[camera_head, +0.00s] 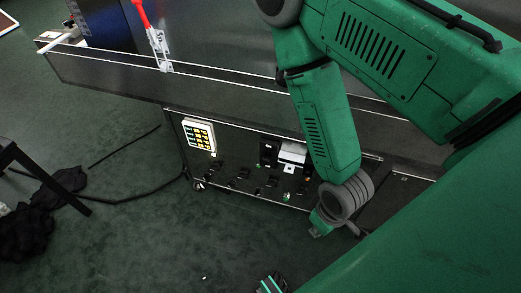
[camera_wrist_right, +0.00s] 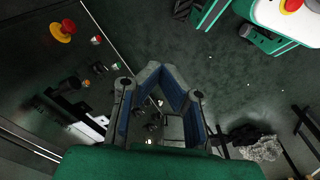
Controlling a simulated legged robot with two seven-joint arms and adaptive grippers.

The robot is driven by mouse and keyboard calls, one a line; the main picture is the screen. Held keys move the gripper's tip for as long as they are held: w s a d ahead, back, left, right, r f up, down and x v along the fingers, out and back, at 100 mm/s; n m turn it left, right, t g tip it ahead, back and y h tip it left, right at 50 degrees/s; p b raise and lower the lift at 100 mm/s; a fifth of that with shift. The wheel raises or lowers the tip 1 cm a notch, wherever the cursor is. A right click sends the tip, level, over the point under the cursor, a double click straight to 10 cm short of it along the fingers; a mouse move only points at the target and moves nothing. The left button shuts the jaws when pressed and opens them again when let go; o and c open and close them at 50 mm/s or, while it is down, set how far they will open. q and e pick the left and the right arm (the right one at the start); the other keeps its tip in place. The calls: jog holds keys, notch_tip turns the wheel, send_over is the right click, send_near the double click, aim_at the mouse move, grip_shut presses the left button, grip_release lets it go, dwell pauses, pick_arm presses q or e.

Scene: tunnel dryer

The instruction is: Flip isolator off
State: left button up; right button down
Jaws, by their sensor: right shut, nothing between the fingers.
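A round red knob on a yellow base (camera_wrist_right: 65,29) is on the dark panel at the upper left of the right wrist view. It may be the isolator, but no label is readable. In the head view my right arm covers part of the dryer's control panel (camera_head: 225,172). My right gripper (camera_wrist_right: 160,70) is shut and empty, its blue-padded fingers meeting at the tips, apart from the knob. In the head view its fingers are not clearly visible beyond the grey wrist. My left gripper is not in view.
A red-handled clamp (camera_head: 158,42) stands on the dryer's upper edge. Cables and dark cloth (camera_head: 28,230) lie on the floor at left.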

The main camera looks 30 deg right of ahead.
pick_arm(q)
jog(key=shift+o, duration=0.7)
pick_arm(e)
notch_tip(320, 180, up, 5)
jog(key=m+t+h+b, duration=0.1)
jog(key=m+h+b, duration=0.1)
jog(key=m+b, duration=0.8)
send_over(267, 157)
jog(key=s+a+p, duration=0.1)
jog(key=s+a, duration=0.1)
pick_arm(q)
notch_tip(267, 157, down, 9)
pick_arm(e)
jog(key=shift+w+a+f+m, duration=0.1)
jog(key=shift+a+m, duration=0.1)
jog(key=shift+m, duration=0.1)
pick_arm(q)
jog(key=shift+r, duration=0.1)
pick_arm(e)
jog(key=b+x, duration=0.4)
jog(key=x, duration=0.6)
jog(key=shift+w+d, duration=0.1)
jog(key=shift+d, duration=0.05)
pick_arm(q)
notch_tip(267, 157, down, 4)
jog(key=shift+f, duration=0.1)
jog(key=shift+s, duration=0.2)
pick_arm(e)
jog(key=shift+w, duration=0.1)
